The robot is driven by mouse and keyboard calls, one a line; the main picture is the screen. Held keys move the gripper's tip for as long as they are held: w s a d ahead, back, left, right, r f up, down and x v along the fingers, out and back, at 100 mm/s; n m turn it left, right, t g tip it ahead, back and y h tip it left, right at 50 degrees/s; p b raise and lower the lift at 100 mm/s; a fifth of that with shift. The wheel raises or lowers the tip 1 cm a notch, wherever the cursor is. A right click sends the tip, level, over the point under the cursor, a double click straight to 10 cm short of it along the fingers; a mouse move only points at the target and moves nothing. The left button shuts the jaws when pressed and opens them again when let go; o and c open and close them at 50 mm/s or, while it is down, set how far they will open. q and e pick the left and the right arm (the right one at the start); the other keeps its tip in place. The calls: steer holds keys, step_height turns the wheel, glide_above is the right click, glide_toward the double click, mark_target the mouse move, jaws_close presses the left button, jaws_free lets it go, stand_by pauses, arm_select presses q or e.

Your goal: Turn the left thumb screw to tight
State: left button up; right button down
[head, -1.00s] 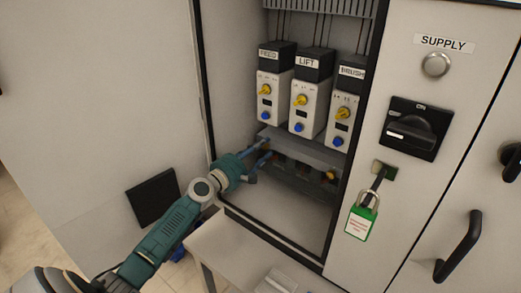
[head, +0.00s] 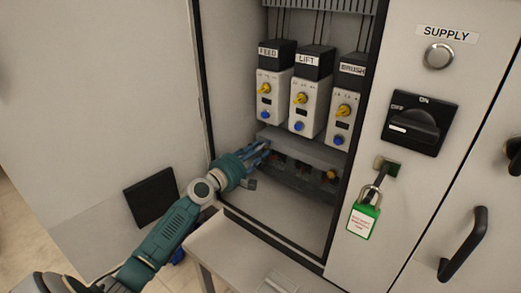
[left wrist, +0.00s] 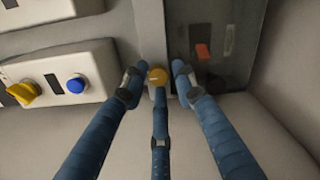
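The left thumb screw (left wrist: 157,76) is a small round yellow-orange knob in the left wrist view. In the head view my fingers hide it. My left gripper (left wrist: 156,82) has its blue fingers around the screw, one on each side and one below. Gaps show between the side fingertips and the knob, so it looks partly open. In the head view my left gripper (head: 264,148) is inside the cabinet, at the left end of a dark see-through cover (head: 297,182). A second yellow screw (head: 331,175) shows at the right end. My right gripper is not in view.
Above are modules labelled FEED (head: 271,85) and LIFT (head: 308,90), and a third, with yellow knobs and blue buttons. The cabinet's left wall is close to my gripper. A supply switch (head: 412,124) and green padlock (head: 362,218) are on the right. A grey table (head: 225,245) stands in front.

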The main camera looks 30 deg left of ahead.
arm_select(q)
steer(key=shift+o, duration=0.2)
steer(key=shift+s, duration=0.1)
steer(key=s+a, duration=0.1)
steer(key=s, duration=1)
steer(key=shift+s, duration=0.4)
